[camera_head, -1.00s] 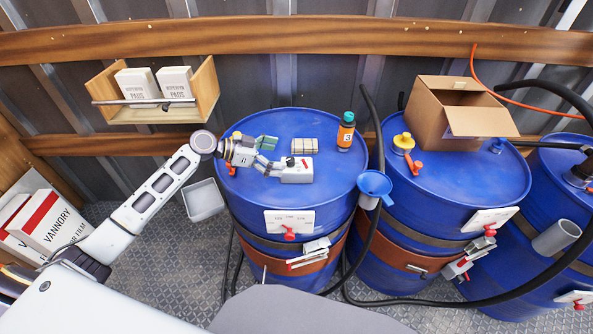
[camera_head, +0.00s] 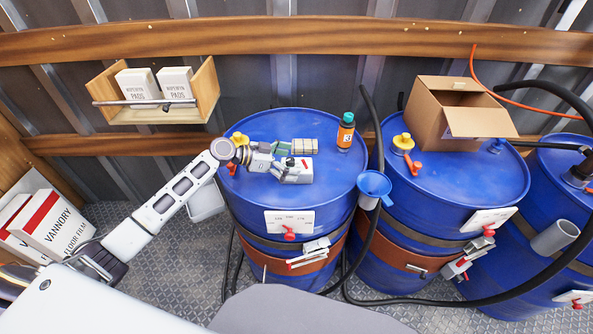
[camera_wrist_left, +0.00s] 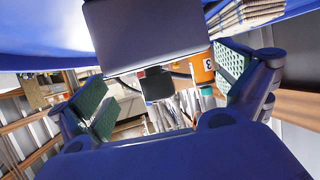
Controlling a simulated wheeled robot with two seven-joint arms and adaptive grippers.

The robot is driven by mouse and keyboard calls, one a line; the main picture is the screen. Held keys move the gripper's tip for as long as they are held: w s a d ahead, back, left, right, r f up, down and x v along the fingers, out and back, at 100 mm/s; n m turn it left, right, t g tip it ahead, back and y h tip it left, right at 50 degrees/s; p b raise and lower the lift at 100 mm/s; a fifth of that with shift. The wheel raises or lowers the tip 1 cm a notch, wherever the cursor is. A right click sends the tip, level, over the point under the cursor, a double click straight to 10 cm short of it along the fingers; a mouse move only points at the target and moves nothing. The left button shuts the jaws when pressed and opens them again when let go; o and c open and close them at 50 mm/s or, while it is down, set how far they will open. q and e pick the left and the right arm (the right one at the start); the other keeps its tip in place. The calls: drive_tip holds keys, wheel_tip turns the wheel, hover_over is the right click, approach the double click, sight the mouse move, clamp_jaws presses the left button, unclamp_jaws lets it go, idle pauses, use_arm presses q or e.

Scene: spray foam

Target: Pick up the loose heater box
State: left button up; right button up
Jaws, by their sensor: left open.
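The loose heater box (camera_head: 298,172), a small pale grey box with a red spot on top, sits on top of the left blue drum (camera_head: 325,190). My left gripper (camera_head: 281,159) is open at the box's left side, its fingers close to the box and partly overlapping it. In the left wrist view, a grey box face (camera_wrist_left: 150,35), likely the heater box, shows at the top between the spread green-padded fingers (camera_wrist_left: 165,88). I cannot tell whether the fingers touch it. My right gripper is not in view.
A folded cloth-like stack (camera_head: 304,146) lies just behind the box. An orange bottle with a green cap (camera_head: 345,132) stands to the right. A yellow cap (camera_head: 239,139) is at the drum's left. A blue funnel (camera_head: 374,187) hangs at its right edge. The drum's front top is clear.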

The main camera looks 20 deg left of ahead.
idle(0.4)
use_arm(q)
drive_tip(key=c, duration=1.3)
